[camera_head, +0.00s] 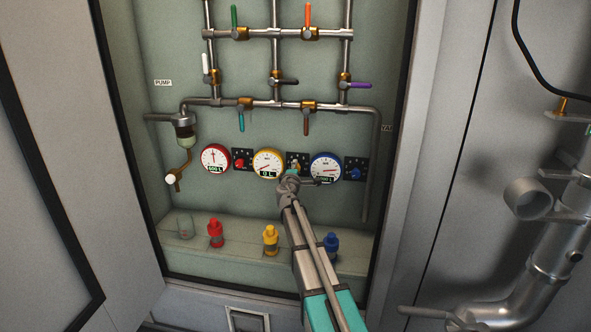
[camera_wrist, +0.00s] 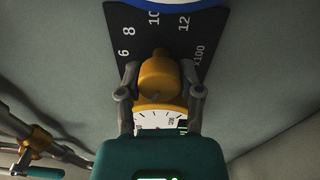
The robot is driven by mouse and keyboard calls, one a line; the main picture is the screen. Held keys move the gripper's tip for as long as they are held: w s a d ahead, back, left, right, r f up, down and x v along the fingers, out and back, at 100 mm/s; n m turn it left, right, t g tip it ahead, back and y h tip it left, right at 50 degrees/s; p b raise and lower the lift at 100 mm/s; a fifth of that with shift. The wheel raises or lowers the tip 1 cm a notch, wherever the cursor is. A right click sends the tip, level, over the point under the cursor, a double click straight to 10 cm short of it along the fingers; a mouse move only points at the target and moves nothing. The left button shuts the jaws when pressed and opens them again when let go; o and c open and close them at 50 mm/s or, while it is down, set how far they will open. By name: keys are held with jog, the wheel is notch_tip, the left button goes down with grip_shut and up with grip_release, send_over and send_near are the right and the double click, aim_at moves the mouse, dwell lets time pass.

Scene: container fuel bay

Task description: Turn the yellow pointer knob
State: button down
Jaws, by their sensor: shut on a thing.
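The yellow pointer knob (camera_wrist: 158,75) sits on a black dial plate (camera_wrist: 198,30) with white numbers 6, 8, 10 and 12 and the mark x100. In the wrist view my gripper (camera_wrist: 160,92) has one finger on each side of the knob and is shut on it. In the head view my gripper (camera_head: 291,181) reaches the panel between the yellow gauge and the blue gauge and hides most of the knob. The yellow gauge (camera_head: 268,164) reads 0 L in the head view. Part of it shows below the knob in the wrist view (camera_wrist: 160,117).
A red gauge (camera_head: 215,158) and a blue gauge (camera_head: 326,168) flank the spot, with a red knob (camera_head: 240,162) and a blue knob (camera_head: 356,173). Pipes with coloured valve handles run above. Red (camera_head: 215,233), yellow (camera_head: 270,240) and blue (camera_head: 331,245) bottles stand on the ledge below.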

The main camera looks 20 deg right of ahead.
jog(key=shift+w, duration=0.1)
jog(key=shift+c, duration=1.3)
grip_release()
jog(key=shift+r, duration=0.15)
jog(key=shift+s, duration=0.2)
jog(key=shift+s, duration=0.15)
jog(key=v, duration=1.1)
jog(key=shift+s+a, duration=0.2)
jog(key=shift+s, duration=0.1)
